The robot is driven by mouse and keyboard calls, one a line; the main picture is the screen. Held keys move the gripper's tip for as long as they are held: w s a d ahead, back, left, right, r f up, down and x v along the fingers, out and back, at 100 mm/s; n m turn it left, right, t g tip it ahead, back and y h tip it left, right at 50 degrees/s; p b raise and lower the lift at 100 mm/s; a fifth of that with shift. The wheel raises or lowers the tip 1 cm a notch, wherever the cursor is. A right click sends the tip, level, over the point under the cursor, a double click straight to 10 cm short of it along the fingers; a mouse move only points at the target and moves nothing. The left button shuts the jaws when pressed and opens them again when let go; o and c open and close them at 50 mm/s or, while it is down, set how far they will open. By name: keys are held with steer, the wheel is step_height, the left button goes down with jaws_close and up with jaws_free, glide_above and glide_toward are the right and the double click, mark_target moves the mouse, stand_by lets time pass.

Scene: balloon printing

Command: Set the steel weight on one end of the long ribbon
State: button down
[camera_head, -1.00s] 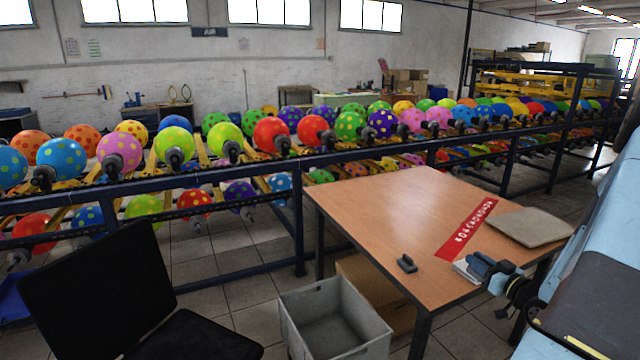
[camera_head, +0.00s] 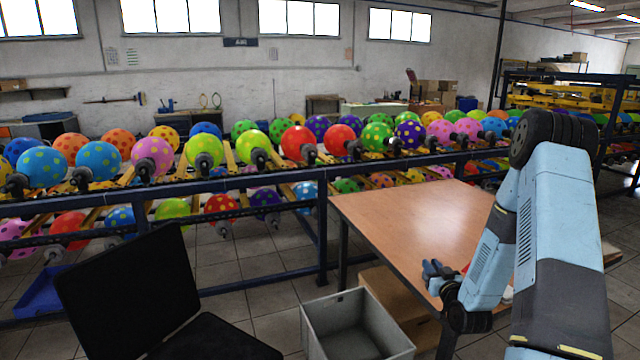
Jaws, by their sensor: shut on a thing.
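My gripper (camera_head: 436,271) is low at the near left part of the wooden table (camera_head: 400,215). It is shut on the dark steel weight, which is mostly hidden by the fingers and hard to make out. I cannot tell whether the weight touches the tabletop. Only a small red piece of the long ribbon (camera_head: 466,268) shows, just right of my gripper. The rest of the ribbon, with both its ends, is hidden behind my arm.
A black chair (camera_head: 130,285) is at the lower left. Racks of dotted balloons (camera_head: 205,150) run behind. The table's far left part is clear.

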steer(key=w+a+f+m+h, duration=0.1)
steer(key=a+f, duration=0.3)
steer(key=a, duration=0.7)
steer(key=shift+w+h, duration=0.25)
steer(key=shift+h, duration=0.15)
steer(key=shift+n+y, duration=0.3)
steer(key=shift+y, duration=0.3)
steer(key=d+r, duration=0.1)
steer(key=d, duration=0.2)
steer(key=d+r, duration=0.1)
steer(key=d, duration=0.2)
steer(key=d+r, duration=0.1)
steer(key=d, duration=0.2)
steer(key=shift+s+r, duration=0.2)
steer(key=shift+s, duration=0.15)
steer(key=s+d+r+n+y, duration=0.1)
steer(key=s+d+r+y, duration=0.1)
steer(key=s+d, duration=0.5)
steer(key=s+d+r+n+y, duration=0.1)
steer(key=s+d+r+y, duration=0.1)
steer(key=s+d, duration=0.5)
steer(key=shift+s+d+r+n+g, duration=0.35)
steer(key=shift+d+r, duration=0.4)
steer(key=shift+d, duration=1.45)
steer(key=shift+w, duration=0.15)
